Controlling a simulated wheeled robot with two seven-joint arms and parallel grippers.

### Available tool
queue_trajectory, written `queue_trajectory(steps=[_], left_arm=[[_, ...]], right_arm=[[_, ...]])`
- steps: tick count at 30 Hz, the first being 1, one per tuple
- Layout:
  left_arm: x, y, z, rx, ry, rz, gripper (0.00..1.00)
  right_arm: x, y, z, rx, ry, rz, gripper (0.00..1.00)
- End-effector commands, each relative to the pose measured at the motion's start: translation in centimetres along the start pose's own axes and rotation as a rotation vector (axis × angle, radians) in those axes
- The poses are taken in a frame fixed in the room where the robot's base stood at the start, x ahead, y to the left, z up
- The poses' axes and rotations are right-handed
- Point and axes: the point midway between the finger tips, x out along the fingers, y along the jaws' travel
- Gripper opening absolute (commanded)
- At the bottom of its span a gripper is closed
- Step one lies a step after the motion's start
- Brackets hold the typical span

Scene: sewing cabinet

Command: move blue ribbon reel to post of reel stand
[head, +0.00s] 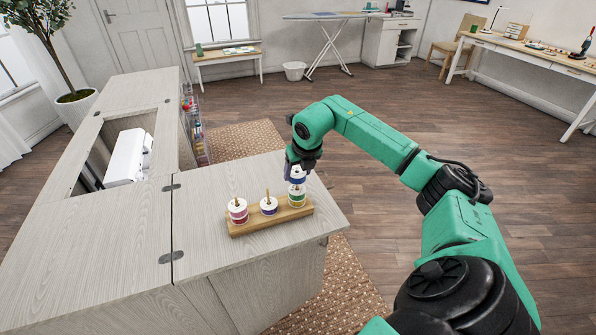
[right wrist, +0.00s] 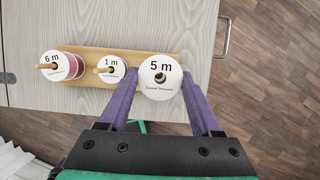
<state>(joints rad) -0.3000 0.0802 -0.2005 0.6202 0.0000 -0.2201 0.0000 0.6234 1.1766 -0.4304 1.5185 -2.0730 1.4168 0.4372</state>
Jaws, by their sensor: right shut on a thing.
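The blue ribbon reel (head: 297,180) is white with a narrow blue band. My right gripper (head: 300,165) is shut on it at the right end of the wooden reel stand (head: 272,222), above a green and yellow reel (head: 297,197). In the right wrist view the held reel (right wrist: 160,78) reads "5 m" and sits between my two purple fingers (right wrist: 161,90). Its centre hole shows a tan spot inside; I cannot tell how far the post passes through. A pink-red reel (head: 238,211) is on the left post and a purple-blue reel (head: 268,206) on the middle one. My left gripper is out of view.
The stand rests on the grey wooden cabinet top (head: 210,260), near its right edge. A white sewing machine (head: 128,157) sits in the cabinet's opening at the left. The cabinet top left of the stand is clear.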

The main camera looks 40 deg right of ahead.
Motion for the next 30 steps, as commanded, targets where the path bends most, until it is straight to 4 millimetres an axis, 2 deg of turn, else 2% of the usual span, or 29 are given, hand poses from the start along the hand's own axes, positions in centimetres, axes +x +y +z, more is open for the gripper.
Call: queue_trajectory(steps=[21,30], left_arm=[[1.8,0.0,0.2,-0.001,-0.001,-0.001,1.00],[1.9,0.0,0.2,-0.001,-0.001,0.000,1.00]], right_arm=[[2.2,0.0,-0.9,0.001,0.001,-0.001,0.12],[2.4,0.0,-1.0,0.001,0.000,0.000,0.12]])
